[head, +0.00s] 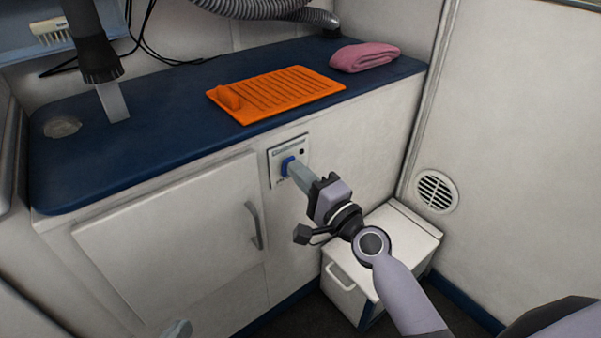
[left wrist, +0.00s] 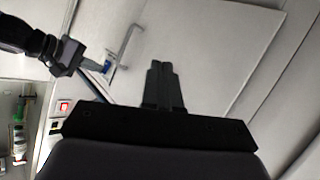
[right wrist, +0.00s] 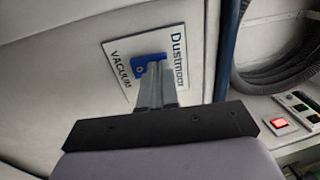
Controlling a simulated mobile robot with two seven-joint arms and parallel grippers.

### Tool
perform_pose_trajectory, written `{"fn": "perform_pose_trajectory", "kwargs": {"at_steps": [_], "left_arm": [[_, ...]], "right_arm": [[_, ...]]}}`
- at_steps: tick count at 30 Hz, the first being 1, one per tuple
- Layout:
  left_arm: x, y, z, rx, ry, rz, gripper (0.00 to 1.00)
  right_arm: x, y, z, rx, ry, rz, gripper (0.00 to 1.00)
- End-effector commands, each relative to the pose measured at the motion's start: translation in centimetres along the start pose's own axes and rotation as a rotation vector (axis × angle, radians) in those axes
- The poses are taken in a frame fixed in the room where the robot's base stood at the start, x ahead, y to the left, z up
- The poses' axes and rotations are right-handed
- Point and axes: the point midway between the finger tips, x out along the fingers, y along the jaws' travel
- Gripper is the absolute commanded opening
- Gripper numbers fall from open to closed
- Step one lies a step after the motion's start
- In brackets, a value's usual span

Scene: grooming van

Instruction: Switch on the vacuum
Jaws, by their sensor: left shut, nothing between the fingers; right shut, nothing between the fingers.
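The vacuum's white panel (head: 303,144) is on the cabinet front below the blue counter. In the right wrist view the panel (right wrist: 120,50) reads "Dustmoor VACUUM" and carries a blue switch (right wrist: 150,58), which also shows in the head view (head: 287,163). My right gripper (head: 294,169) is shut and empty, its fingertips at the blue switch and partly covering it. I cannot tell whether they touch it. My left gripper (left wrist: 160,68) is shut and empty in front of the cabinet door; only its tip shows at the bottom of the head view.
An orange ribbed mat (head: 280,90) and a folded pink towel (head: 364,56) lie on the counter (head: 165,130). A black nozzle with a grey tip (head: 112,103) is at the left. A cabinet door handle (head: 254,225) juts out left of my right gripper. A white box (head: 400,235) stands below it.

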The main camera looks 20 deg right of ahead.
Motion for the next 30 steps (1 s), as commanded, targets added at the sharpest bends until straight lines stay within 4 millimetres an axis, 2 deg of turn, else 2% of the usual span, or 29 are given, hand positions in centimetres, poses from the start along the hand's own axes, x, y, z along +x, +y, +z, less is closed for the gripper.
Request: {"fn": "perform_pose_trajectory", "kwargs": {"at_steps": [7, 10, 23, 24, 30], "left_arm": [[-0.1, 0.2, -0.3, 0.003, 0.004, 0.004, 0.0], [-0.4, 0.2, -1.1, 0.019, 0.005, -0.007, 0.0], [-3.8, -2.6, -1.2, 0.164, -0.084, -0.171, 0.0], [-3.5, -2.8, -0.7, 0.162, -0.079, -0.167, 0.0], [-3.4, -2.8, -0.7, 0.163, -0.077, -0.166, 0.0]], "right_arm": [[0.0, -0.1, 0.0, 0.0, 0.0, 0.002, 0.0], [0.1, -0.4, 0.0, 0.0, 0.0, 0.012, 0.0], [1.2, -1.3, 0.0, 0.0, 0.001, 0.115, 0.0], [1.1, -0.6, 0.0, 0.0, 0.001, 0.111, 0.0], [1.1, -0.6, 0.0, 0.0, 0.002, 0.108, 0.0]]}}
